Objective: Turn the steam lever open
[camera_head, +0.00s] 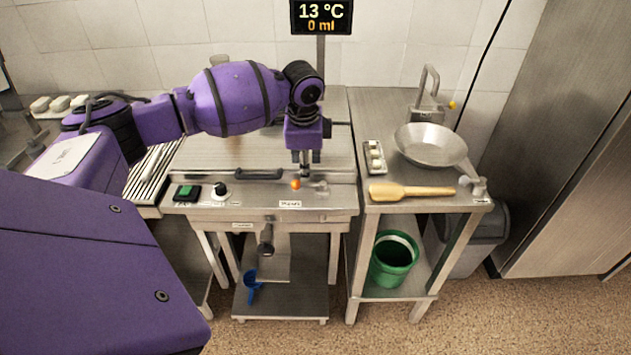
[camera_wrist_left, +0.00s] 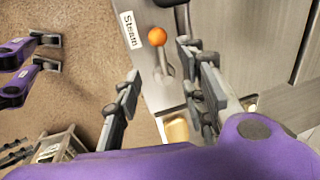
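The steam lever (camera_head: 295,184) has an orange ball knob and sits on the front panel of the steel machine, above a small white label. In the left wrist view, the orange knob (camera_wrist_left: 157,36) on its short metal stem is beside the label reading "Steam" (camera_wrist_left: 131,30). My left gripper (camera_head: 306,172) points down just above and behind the lever. In the left wrist view its fingers (camera_wrist_left: 160,65) are spread apart with nothing between them. The knob appears beyond the gap between them; I see no contact.
A green button (camera_head: 187,192) and a black knob (camera_head: 220,190) are left of the lever. A side table to the right holds a metal pan (camera_head: 431,144) and a wooden spatula (camera_head: 410,192). A green bucket (camera_head: 393,258) stands below. A display (camera_head: 321,16) reads 13 °C, 0 ml.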

